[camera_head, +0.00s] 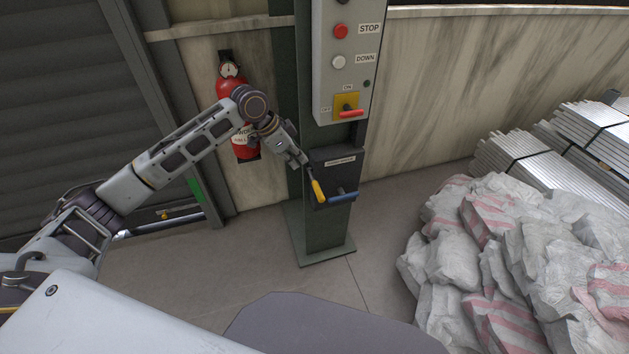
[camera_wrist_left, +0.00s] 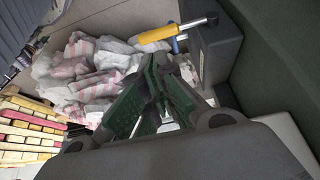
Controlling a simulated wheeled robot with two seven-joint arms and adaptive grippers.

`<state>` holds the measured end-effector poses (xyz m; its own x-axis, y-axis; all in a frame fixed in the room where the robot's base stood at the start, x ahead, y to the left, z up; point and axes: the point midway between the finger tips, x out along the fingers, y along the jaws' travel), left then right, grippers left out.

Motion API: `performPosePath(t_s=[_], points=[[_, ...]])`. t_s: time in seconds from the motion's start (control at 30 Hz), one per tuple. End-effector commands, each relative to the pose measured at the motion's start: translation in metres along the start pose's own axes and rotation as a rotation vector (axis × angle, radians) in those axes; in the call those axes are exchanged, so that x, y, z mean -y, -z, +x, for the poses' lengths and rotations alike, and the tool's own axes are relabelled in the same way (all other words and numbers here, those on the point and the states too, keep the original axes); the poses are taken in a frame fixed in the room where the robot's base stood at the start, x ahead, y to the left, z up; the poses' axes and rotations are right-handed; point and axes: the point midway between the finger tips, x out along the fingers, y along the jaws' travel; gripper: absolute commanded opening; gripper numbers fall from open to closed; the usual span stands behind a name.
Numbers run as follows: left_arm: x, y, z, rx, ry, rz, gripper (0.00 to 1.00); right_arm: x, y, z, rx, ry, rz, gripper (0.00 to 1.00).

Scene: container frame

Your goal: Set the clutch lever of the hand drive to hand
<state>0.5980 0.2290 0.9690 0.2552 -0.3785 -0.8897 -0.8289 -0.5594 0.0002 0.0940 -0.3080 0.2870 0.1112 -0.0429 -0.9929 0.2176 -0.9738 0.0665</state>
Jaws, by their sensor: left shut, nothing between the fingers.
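The hand drive is a dark box (camera_head: 334,168) with a small label on the grey-green post. A lever with a yellow grip (camera_head: 318,191) sits at its left side, the grip pointing down in the head view. A blue handle (camera_head: 343,197) sits low on its front. My left gripper (camera_head: 304,164) is shut and empty, at the upper left of the box, close to the yellow lever's upper end. In the left wrist view the closed fingers (camera_wrist_left: 160,70) lie below the yellow grip (camera_wrist_left: 157,34), with a gap visible. I cannot tell whether they touch the lever elsewhere.
Above the box is a control panel (camera_head: 339,75) with buttons and a red-handled switch (camera_head: 351,114). A red fire extinguisher (camera_head: 243,145) hangs behind my left arm. White sacks (camera_head: 510,250) are piled at the right, below metal bundles (camera_head: 530,155). The floor before the post is clear.

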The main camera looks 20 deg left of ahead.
Motion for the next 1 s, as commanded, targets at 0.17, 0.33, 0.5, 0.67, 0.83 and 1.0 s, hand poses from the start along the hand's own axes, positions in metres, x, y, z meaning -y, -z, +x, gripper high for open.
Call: performPosePath(t_s=[0.17, 0.33, 0.5, 0.67, 0.83, 1.0], points=[[0.000, 0.000, 0.006, 0.000, -0.002, 0.000, 0.00, -0.003, 0.001, 0.001, -0.001, -0.003, 0.000, 0.40], [-0.001, 0.000, 0.019, 0.000, -0.002, 0.000, 0.00, -0.003, 0.001, 0.001, -0.002, -0.003, 0.000, 0.40], [-0.001, 0.000, 0.040, 0.000, -0.003, 0.000, 0.00, -0.003, 0.001, 0.001, -0.003, -0.003, 0.000, 0.40], [-0.001, 0.000, 0.061, 0.000, -0.002, -0.001, 0.00, -0.002, 0.001, 0.002, -0.004, -0.003, 0.000, 0.40], [0.000, 0.000, 0.084, 0.000, -0.001, -0.001, 0.00, -0.002, 0.001, 0.002, -0.005, -0.002, 0.000, 0.40], [0.000, 0.000, 0.106, 0.000, -0.001, -0.001, 0.00, -0.001, 0.001, 0.003, -0.005, -0.002, 0.000, 0.40]])
